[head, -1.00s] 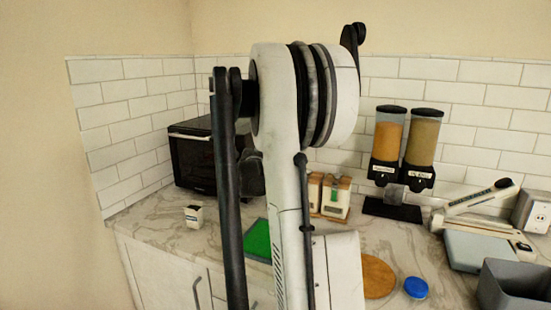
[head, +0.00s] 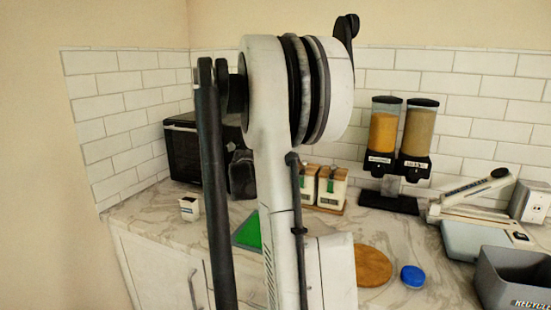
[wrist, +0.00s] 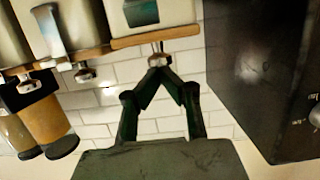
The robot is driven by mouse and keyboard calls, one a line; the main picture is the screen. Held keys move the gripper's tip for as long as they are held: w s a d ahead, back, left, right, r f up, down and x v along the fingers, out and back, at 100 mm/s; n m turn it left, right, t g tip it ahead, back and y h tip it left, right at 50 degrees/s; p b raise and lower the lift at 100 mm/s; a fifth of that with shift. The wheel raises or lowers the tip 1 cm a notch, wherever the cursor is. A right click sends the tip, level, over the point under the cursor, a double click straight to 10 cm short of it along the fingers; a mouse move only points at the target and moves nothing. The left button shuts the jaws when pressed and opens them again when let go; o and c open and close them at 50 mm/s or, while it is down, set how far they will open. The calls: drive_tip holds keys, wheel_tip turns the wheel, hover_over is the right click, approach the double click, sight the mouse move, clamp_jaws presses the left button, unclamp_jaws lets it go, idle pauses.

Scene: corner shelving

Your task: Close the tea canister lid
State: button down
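Two white canisters with wooden lids stand side by side on a wooden base in the head view, the left one (head: 309,186) and the right one (head: 332,187). I cannot read which is tea. The wrist view is upside down and shows a canister (wrist: 165,12) with its wooden lid (wrist: 155,37) and metal knob (wrist: 155,60). My gripper (wrist: 159,66) has its fingertips drawn together at that knob; whether the knob is between them is unclear. The lid looks seated or nearly so. In the head view my arm hides much of the area left of the canisters.
A black appliance (head: 184,152) stands at the back left, close to my gripper in the wrist view (wrist: 255,75). Two dispensers (head: 400,135) stand right of the canisters. A green board (head: 247,232), a round wooden board (head: 373,266) and a blue lid (head: 412,276) lie in front.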

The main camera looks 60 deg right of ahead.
drive_tip(key=shift+s+a+f, duration=0.1)
drive_tip(key=shift+a+f, duration=0.05)
drive_tip(key=shift+f, duration=0.25)
drive_tip(key=shift+r+p, duration=0.35)
drive_tip(key=shift+r, duration=0.15)
drive_tip(key=a+p, duration=0.1)
drive_tip(key=a, duration=0.8)
drive_tip(key=shift+s+f+p, duration=0.3)
drive_tip(key=shift+s, duration=0.15)
drive_tip(key=shift+a, duration=0.15)
